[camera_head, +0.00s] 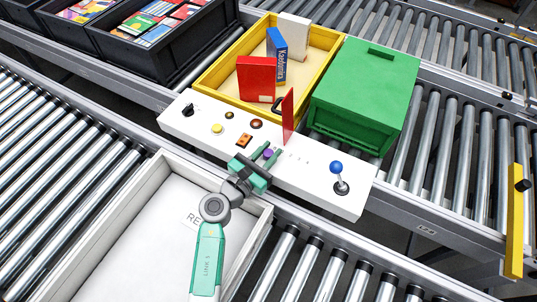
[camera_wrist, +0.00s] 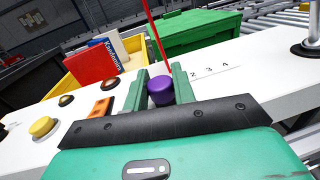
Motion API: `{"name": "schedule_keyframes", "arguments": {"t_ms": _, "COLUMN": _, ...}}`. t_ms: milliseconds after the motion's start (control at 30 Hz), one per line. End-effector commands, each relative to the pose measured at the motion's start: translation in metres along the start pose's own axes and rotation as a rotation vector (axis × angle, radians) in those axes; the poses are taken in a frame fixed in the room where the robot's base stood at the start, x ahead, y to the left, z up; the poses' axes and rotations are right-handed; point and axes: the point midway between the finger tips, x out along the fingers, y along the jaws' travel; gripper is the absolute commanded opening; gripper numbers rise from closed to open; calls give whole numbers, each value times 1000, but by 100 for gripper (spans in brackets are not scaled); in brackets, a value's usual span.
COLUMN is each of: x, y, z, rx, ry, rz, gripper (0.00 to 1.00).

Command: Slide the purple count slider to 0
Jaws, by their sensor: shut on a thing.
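The purple count slider (camera_wrist: 161,88) is a round knob on the white control panel (camera_wrist: 232,76). In the wrist view it sits between the two green fingers of my gripper (camera_wrist: 160,85), which are shut on it. The printed numbers 2, 3 and 4 show to the right of the fingers; any lower marks are hidden. In the head view my gripper (camera_head: 265,152) reaches over the front of the panel, with the purple knob (camera_head: 268,154) just visible at the fingertips.
The panel also carries a yellow button (camera_head: 217,128), an orange switch (camera_head: 244,140), a black knob (camera_head: 188,110) and a blue-topped joystick (camera_head: 337,169). A thin red upright plate (camera_head: 289,115) stands close behind the slider. A yellow bin (camera_head: 213,79) and green crate (camera_head: 365,88) stand behind.

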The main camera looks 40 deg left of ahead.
Motion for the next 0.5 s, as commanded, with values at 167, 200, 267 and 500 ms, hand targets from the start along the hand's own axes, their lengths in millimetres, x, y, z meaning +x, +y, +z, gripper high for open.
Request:
{"name": "schedule_keyframes", "arguments": {"t_ms": 167, "x": 0, "y": 0, "z": -1, "rx": 0, "ry": 1, "rz": -3, "gripper": 0}}
{"name": "schedule_keyframes", "arguments": {"t_ms": 200, "x": 0, "y": 1, "z": -1, "rx": 0, "ry": 1, "rz": -3, "gripper": 0}}
{"name": "schedule_keyframes", "arguments": {"t_ms": 267, "x": 0, "y": 1, "z": -1, "rx": -1, "ry": 1, "rz": -2, "gripper": 0}}
{"name": "schedule_keyframes", "arguments": {"t_ms": 500, "x": 0, "y": 0, "z": 0, "rx": -1, "ry": 0, "rz": -3, "gripper": 46}}
